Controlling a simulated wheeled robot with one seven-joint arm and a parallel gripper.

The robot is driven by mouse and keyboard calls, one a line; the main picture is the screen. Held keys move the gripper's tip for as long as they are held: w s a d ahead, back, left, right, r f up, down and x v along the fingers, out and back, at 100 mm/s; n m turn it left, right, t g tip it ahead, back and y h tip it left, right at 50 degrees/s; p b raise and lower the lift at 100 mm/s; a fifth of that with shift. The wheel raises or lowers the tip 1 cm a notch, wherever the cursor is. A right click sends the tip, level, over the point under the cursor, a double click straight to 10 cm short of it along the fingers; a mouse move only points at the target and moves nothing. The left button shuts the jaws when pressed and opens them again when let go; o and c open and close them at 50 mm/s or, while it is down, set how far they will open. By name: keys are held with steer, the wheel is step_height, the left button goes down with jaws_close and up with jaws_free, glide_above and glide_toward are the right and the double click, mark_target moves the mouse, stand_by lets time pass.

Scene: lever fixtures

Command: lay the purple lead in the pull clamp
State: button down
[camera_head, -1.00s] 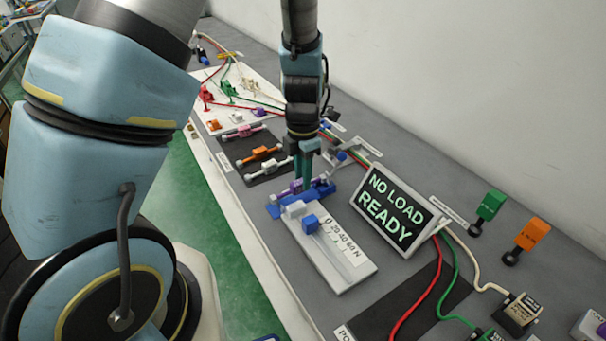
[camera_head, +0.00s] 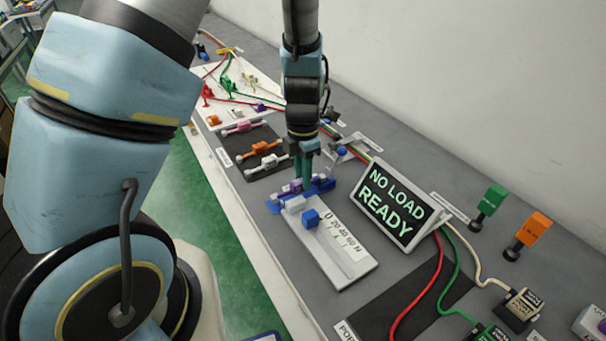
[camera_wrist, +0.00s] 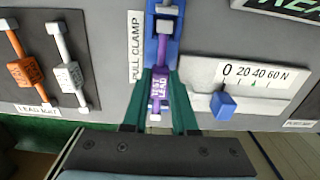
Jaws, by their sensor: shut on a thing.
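The purple lead (camera_wrist: 159,86), marked TEST LEAD, is a short bar with pale ends. My gripper (camera_wrist: 163,108) is shut on it, one green fingertip on each side of its body. The blue pull clamp (camera_wrist: 178,40) lies under and beyond the lead, in line with it. In the head view my gripper (camera_head: 303,182) is low at the clamp (camera_head: 326,185), and the purple lead (camera_head: 295,186) shows only partly. I cannot tell whether the lead rests fully in the clamp.
A force scale (camera_head: 345,262) with a blue slider (camera_head: 310,218) sits beside the clamp. A display (camera_head: 398,203) reads NO LOAD READY. A dark mat (camera_wrist: 20,55) holds orange (camera_wrist: 24,72) and white (camera_wrist: 70,72) leads. Wires and lever fixtures lie around.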

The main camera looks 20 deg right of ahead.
steer(key=shift+f, duration=0.2)
steer(key=shift+f, duration=0.4)
stand_by(0.3)
steer(key=shift+c, duration=0.7)
jaws_free()
steer(key=shift+r+p, duration=3.5)
steer(key=shift+r, duration=0.05)
